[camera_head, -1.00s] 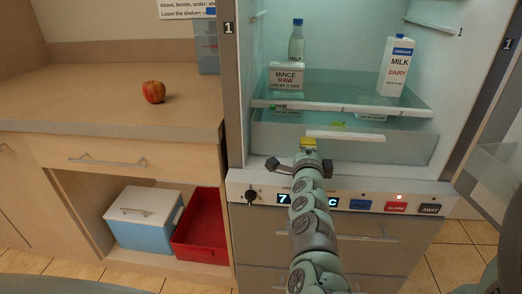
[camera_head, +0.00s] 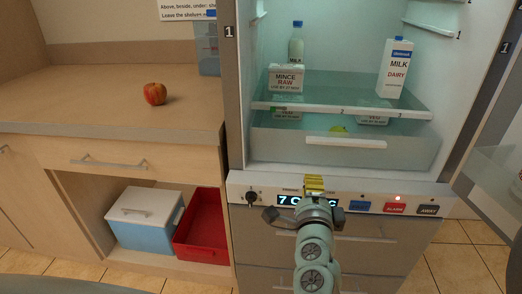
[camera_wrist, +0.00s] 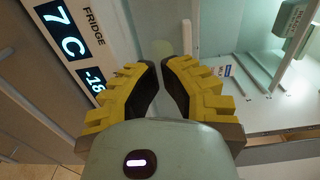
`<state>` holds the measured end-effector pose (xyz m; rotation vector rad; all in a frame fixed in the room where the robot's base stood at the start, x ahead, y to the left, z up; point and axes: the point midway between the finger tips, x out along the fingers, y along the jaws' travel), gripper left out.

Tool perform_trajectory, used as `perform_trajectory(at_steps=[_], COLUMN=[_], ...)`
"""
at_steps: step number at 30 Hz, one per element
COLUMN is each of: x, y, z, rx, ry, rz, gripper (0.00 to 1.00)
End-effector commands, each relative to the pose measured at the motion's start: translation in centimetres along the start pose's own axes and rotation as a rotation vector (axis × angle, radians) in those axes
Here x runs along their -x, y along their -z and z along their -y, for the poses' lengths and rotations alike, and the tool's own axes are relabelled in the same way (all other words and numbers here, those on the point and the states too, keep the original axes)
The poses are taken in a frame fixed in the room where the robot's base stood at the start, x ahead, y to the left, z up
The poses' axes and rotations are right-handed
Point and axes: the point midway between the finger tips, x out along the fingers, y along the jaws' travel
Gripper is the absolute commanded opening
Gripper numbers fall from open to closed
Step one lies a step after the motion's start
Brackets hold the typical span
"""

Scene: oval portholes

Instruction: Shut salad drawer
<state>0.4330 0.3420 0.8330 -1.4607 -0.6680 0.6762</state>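The salad drawer (camera_head: 275,147) is a clear bin at the bottom of the open fridge, below the glass shelf. Its white handle bar (camera_head: 346,143) faces me. The drawer front stands out past the shelf's front edge, so it looks partly open. A green item (camera_head: 338,129) and labelled packs show inside it. My gripper (camera_head: 314,181) is below and in front of the drawer, before the control panel, apart from the handle. In the wrist view its yellow fingertips (camera_wrist: 160,70) are close together with nothing held.
The glass shelf (camera_head: 340,110) holds a mince box (camera_head: 286,80), a bottle (camera_head: 296,43) and a milk carton (camera_head: 394,70). The control panel (camera_head: 235,187) is below the drawer. The open door's shelf (camera_head: 492,172) is at the right. A counter with an apple (camera_head: 155,93) is left.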

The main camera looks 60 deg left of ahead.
Motion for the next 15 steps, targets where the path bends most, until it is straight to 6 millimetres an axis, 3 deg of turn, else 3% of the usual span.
perform_trajectory(at_steps=[3, 6, 15], x=[1.8, 2.1, -1.3], y=[0.2, 0.4, 0.4], z=[0.3, 0.4, 0.6], rx=[0.005, 0.006, 0.006], ry=[0.0, 0.001, 0.005], rz=[0.007, 0.007, 0.005], gripper=[0.0, 0.0, 0.0])
